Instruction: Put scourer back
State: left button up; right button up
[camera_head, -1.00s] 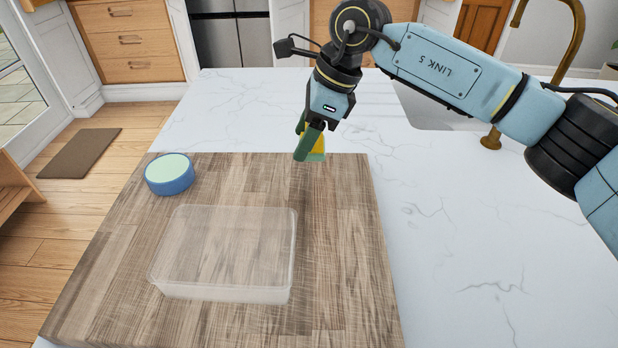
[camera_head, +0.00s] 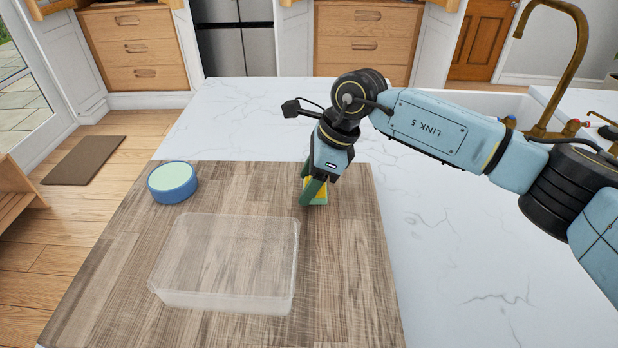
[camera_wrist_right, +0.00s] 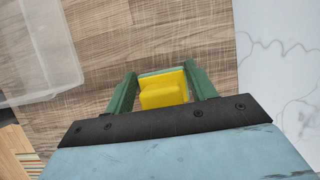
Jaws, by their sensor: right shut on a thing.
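The scourer (camera_head: 318,196), a yellow sponge with a green side, is at the back right of the wooden board (camera_head: 345,270). My right gripper (camera_head: 312,190) is shut on it, and its green fingers hide part of it. In the right wrist view the yellow scourer (camera_wrist_right: 163,88) sits between the two fingers (camera_wrist_right: 163,92), above the board. Whether it touches the board I cannot tell. My left gripper is not in view.
A clear, empty-looking plastic container (camera_head: 228,262) stands on the board, left of and in front of my right gripper. A round blue tub with a pale green top (camera_head: 172,182) is at the back left. A brass tap (camera_head: 560,70) rises at the back right. The white counter (camera_head: 470,240) is clear on the right.

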jog(key=o, duration=0.9)
jog(key=shift+r, duration=0.1)
jog(key=v, duration=1.2)
jog(key=shift+p, duration=0.3)
